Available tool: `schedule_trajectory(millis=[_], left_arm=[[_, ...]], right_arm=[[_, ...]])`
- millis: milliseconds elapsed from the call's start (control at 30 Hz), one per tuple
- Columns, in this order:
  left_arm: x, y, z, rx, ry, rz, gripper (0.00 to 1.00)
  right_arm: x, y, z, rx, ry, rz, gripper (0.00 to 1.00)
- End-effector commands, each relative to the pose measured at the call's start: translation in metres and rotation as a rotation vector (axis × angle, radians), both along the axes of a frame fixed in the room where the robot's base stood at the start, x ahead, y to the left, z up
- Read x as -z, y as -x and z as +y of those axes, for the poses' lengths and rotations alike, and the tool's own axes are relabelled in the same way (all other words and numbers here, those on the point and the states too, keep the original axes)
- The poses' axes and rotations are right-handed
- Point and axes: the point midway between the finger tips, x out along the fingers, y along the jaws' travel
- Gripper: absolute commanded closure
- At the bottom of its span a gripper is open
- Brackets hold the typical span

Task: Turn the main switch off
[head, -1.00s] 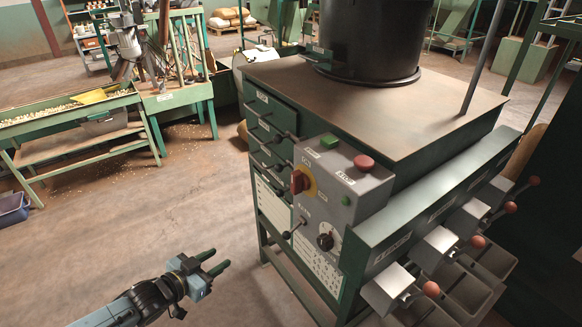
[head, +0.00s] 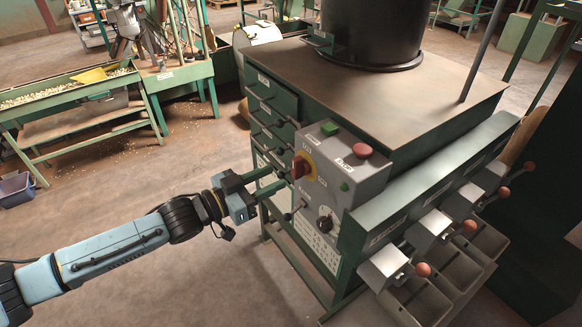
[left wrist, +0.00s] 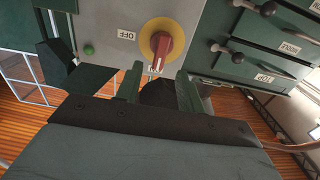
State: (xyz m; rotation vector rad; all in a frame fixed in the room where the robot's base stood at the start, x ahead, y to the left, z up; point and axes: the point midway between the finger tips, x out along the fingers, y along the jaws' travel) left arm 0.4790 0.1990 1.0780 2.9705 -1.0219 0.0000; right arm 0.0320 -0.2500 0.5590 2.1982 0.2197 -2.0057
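The main switch (head: 302,167) is a red rotary handle on a yellow disc, on the grey control box (head: 345,180). In the left wrist view the red handle (left wrist: 163,47) points down toward a small label partly covered by its tip. An OFF label (left wrist: 127,35) sits left of the yellow disc. My left gripper (head: 279,177) is open and empty, its two green fingers pointing at the switch from the left, just short of it. In the left wrist view its fingers (left wrist: 160,84) lie below the handle, spread to either side. My right gripper is not in view.
A green button (head: 329,129) and a red stop button (head: 362,151) top the box. A black knob (head: 325,223) sits lower on its face. Drawers with dark handles (head: 271,112) are behind the fingers. Ball-ended hopper levers (head: 470,227) stand at right. Floor at left is open.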

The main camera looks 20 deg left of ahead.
Motion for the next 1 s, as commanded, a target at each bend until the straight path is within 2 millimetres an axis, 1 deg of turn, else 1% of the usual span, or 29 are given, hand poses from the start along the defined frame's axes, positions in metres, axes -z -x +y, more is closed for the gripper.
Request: schedule_trajectory(millis=[33, 100, 300, 500, 767, 867, 1000], left_arm=[[-0.002, -0.008, -0.006, 0.001, 0.000, -0.004, 0.62], [-0.002, -0.018, -0.014, 0.000, 0.002, -0.004, 0.62], [-0.001, -0.040, -0.031, 0.000, 0.002, -0.001, 0.62], [0.000, -0.048, -0.038, 0.000, 0.000, 0.000, 0.62], [0.000, -0.049, -0.038, 0.000, -0.001, 0.001, 0.62], [0.000, -0.049, -0.038, 0.000, -0.001, 0.001, 0.74], [0.000, -0.049, -0.038, 0.000, -0.001, 0.001, 0.92]], right_arm=[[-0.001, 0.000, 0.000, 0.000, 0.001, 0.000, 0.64], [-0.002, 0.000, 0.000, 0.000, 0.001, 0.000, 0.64], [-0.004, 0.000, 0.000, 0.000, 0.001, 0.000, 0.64], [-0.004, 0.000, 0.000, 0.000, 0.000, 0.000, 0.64], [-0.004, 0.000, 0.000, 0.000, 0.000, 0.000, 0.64], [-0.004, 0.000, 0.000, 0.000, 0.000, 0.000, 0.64], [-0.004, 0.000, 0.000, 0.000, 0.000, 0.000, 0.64]])
